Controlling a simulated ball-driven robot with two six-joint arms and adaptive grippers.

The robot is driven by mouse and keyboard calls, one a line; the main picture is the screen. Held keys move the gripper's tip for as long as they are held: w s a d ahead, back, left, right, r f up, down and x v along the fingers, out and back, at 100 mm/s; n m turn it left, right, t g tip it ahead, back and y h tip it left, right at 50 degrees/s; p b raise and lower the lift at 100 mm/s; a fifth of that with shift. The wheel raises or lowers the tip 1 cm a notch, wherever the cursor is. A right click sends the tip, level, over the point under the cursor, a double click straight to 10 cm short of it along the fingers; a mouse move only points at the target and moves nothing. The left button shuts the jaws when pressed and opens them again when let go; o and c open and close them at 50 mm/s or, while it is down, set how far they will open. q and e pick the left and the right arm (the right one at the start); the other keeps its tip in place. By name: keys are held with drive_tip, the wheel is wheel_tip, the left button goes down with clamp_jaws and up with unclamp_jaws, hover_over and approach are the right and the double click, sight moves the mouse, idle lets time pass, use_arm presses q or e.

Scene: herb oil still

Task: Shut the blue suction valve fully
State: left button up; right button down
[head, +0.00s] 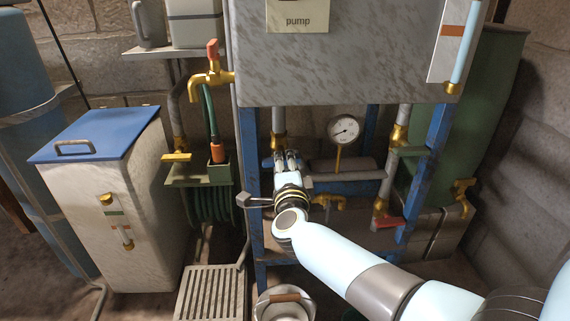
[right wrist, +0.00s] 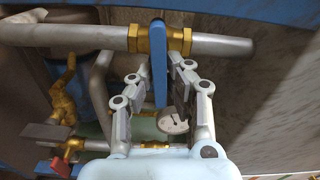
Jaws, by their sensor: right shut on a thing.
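The blue suction valve is a brass body on a grey pipe with a flat blue lever. In the right wrist view the blue lever (right wrist: 159,65) stands across the pipe, between my finger pads. In the head view a small part of the blue lever (head: 267,163) shows at the left of my fingers, below the brass valve body (head: 278,143). My right gripper (head: 287,157) is shut on the lever; it also shows in the right wrist view (right wrist: 160,80). In the head view my fingers hide most of the lever. My left gripper is not in view.
A round pressure gauge (head: 343,129) stands just right of my right gripper. A red-handled valve (head: 388,222) and brass taps sit lower right. The grey tank (head: 345,60) overhangs the pipes. A blue-lidded bin (head: 95,135) stands left, and a pail (head: 284,306) is below.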

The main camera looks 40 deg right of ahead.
drive_tip(key=shift+f+m, duration=0.2)
drive_tip(key=shift+m, duration=0.7)
drive_tip(key=shift+s, duration=0.1)
drive_tip(key=c, duration=1.3)
unclamp_jaws()
drive_tip(key=shift+c, duration=0.2)
drive_tip(key=v, duration=1.2)
drive_tip(key=shift+a, duration=0.1)
